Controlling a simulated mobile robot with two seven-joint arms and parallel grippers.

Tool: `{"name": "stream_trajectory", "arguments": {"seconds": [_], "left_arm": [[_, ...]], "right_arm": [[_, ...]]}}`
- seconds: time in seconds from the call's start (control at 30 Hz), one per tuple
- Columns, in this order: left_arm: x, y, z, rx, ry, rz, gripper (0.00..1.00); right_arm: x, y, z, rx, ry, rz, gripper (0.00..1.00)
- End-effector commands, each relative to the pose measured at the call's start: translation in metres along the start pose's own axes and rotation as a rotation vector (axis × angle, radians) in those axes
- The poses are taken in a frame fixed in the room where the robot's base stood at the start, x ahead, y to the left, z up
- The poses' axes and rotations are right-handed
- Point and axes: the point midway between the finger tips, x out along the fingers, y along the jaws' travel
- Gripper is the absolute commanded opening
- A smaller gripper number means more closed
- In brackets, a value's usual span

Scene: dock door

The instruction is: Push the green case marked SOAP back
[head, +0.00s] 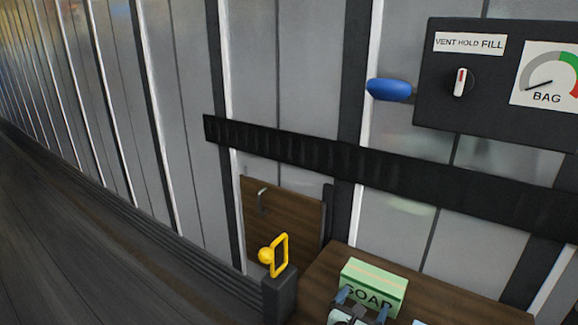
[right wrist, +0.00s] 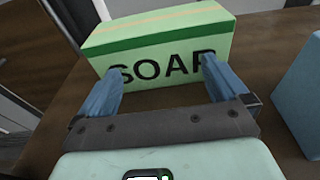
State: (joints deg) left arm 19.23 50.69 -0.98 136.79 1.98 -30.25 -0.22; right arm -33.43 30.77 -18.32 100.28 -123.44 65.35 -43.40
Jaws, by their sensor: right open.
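The green case marked SOAP (head: 377,283) sits on a brown wooden surface (head: 322,280) at the lower right of the head view. In the right wrist view the case (right wrist: 165,45) shows its lettered front face, with a tan stripe along its top. My right gripper (head: 362,303) is in front of that face. In the right wrist view its two blue fingers (right wrist: 160,85) are spread apart, one before each side of the lettering, with nothing between them. Whether the fingertips touch the case I cannot tell. My left gripper is not in view.
A blue box (right wrist: 301,95) stands to the right of the gripper. A yellow handle (head: 279,256) on a dark post is left of the wooden surface. A dark control panel (head: 430,75) with a dial and a blue knob (head: 388,90) is above, over a black rail (head: 380,165).

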Motion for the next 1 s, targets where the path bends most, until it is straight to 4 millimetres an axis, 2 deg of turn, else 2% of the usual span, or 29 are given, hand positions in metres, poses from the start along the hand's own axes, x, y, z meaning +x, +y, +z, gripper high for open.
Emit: {"name": "stream_trajectory", "arguments": {"seconds": [1.0], "left_arm": [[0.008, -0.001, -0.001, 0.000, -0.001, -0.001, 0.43]], "right_arm": [[0.051, -0.001, 0.008, 0.000, -0.001, -0.003, 1.00]]}}
